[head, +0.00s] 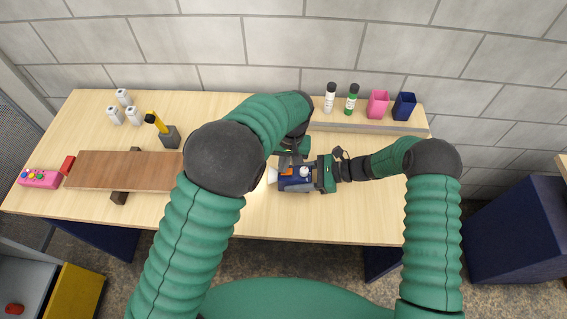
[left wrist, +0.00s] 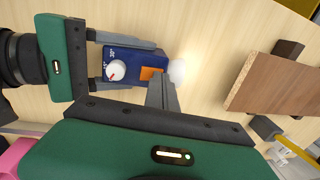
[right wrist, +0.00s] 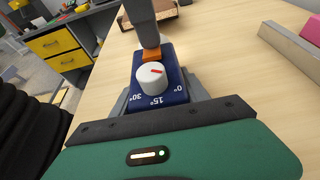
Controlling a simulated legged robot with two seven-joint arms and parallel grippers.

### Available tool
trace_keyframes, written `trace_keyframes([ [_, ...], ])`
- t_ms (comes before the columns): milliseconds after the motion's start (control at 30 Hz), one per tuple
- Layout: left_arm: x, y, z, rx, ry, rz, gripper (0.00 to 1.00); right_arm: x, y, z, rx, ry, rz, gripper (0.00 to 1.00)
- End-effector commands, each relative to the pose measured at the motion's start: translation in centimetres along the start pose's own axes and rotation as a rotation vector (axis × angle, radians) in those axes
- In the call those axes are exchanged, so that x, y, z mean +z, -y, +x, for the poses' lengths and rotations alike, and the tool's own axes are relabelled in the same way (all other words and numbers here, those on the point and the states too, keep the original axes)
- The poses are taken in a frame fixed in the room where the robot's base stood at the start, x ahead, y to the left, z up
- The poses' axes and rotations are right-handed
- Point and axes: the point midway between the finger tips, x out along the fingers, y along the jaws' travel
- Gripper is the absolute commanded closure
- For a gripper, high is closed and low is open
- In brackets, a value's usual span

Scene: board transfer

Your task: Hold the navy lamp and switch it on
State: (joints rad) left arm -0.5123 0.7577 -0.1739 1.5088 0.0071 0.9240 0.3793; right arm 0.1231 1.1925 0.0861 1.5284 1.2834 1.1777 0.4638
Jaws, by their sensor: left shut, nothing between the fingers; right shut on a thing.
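The navy lamp (head: 293,184) is on the table in the head view, partly covered by my grippers. It has a white dial (right wrist: 152,77) with a red mark and angle figures, and an orange switch (left wrist: 151,73). Its white head (left wrist: 177,70) glows brightly, and a light patch lies on the table beside it. My right gripper (head: 308,177) is shut on the lamp body, one finger on each side. My left gripper (left wrist: 158,82) is shut and empty, its fingertips at the orange switch. It also shows in the right wrist view (right wrist: 150,48); I cannot tell whether it touches.
A brown board (head: 125,170) lies on dark supports at the left, near a pink box (head: 40,179) and a dark holder (head: 169,137) with a yellow-handled tool. Bottles (head: 330,97) and pink (head: 378,104) and navy cups (head: 404,106) stand at the back right. The front right table is clear.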

Motion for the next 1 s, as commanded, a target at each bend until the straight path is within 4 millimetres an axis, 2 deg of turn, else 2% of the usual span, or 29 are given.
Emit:
trace_keyframes([
  [267,0.1,-0.1,0.4,-0.005,0.007,-0.001,1.00,-0.1,-0.2,0.0,0.006,0.001,0.000,0.97],
  [567,0.2,-1.6,-0.1,0.000,0.006,0.002,1.00,0.0,-0.2,0.1,0.007,0.003,-0.001,0.97],
  [833,0.1,-1.5,-0.2,-0.002,0.004,0.000,1.00,-0.1,-0.1,0.0,0.004,0.001,0.000,0.97],
  [1000,0.0,-1.6,-1.5,-0.001,0.002,0.000,1.00,-0.1,-0.1,0.0,0.003,0.000,0.000,0.97],
])
